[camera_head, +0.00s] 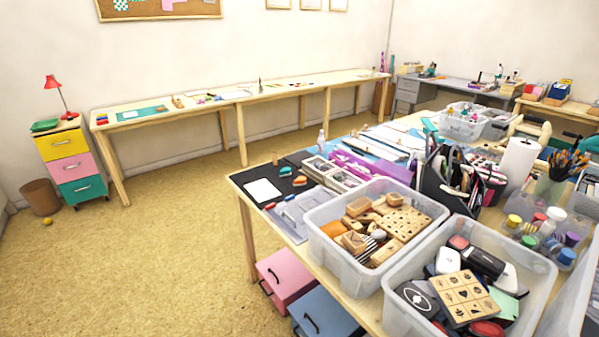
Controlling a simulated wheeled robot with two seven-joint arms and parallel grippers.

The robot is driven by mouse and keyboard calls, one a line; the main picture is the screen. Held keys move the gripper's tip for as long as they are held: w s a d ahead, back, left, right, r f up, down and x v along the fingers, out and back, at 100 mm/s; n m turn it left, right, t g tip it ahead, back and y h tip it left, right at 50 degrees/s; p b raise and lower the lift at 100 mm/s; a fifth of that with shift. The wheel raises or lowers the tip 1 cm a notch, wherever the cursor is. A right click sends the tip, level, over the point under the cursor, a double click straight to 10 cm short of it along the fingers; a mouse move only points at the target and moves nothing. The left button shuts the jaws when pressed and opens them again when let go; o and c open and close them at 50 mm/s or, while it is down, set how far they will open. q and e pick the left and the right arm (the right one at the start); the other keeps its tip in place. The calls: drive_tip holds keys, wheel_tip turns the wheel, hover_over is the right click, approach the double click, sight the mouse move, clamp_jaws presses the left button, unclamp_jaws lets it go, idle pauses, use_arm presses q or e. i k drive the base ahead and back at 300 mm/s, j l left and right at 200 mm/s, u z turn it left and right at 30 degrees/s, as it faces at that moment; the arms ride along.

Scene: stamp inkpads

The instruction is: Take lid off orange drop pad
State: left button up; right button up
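A small orange item (300,181), which looks like the orange drop pad, sits on the black mat (293,163) near the left corner of the large work table. It is too small to make out where its lid meets its base. A similar teal item (285,171) sits just behind and left of it. A white sheet (263,190) lies on the mat to their left. Neither of my grippers shows in the head view.
A clear bin of wooden stamps (321,217) and another clear bin (398,318) stand at the table's near side. A clear tray (291,222) lies by the front edge. Pink (284,275) and blue (322,312) drawers sit below. Open floor (150,255) lies left.

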sight(301, 180)
drive_tip(key=i+j+z, duration=0.1)
drive_tip(key=i+j, duration=0.2)
drive_tip(key=i+j+z, duration=0.1)
drive_tip(key=i+j, duration=0.15)
drive_tip(key=i+j+z, duration=0.1)
drive_tip(key=i+j, duration=0.15)
drive_tip(key=j, duration=0.25)
drive_tip(key=i+j+z, duration=0.1)
drive_tip(key=i+j, duration=0.15)
drive_tip(key=i+j+z, duration=0.1)
drive_tip(key=i+j, duration=0.15)
drive_tip(key=j, duration=0.3)
drive_tip(key=i+j, duration=0.2)
drive_tip(key=j, duration=0.2)
drive_tip(key=i+j+z, duration=0.15)
drive_tip(key=j, duration=0.25)
drive_tip(key=i+j+z, duration=0.1)
drive_tip(key=i+j, duration=0.2)
drive_tip(key=j, duration=0.15)
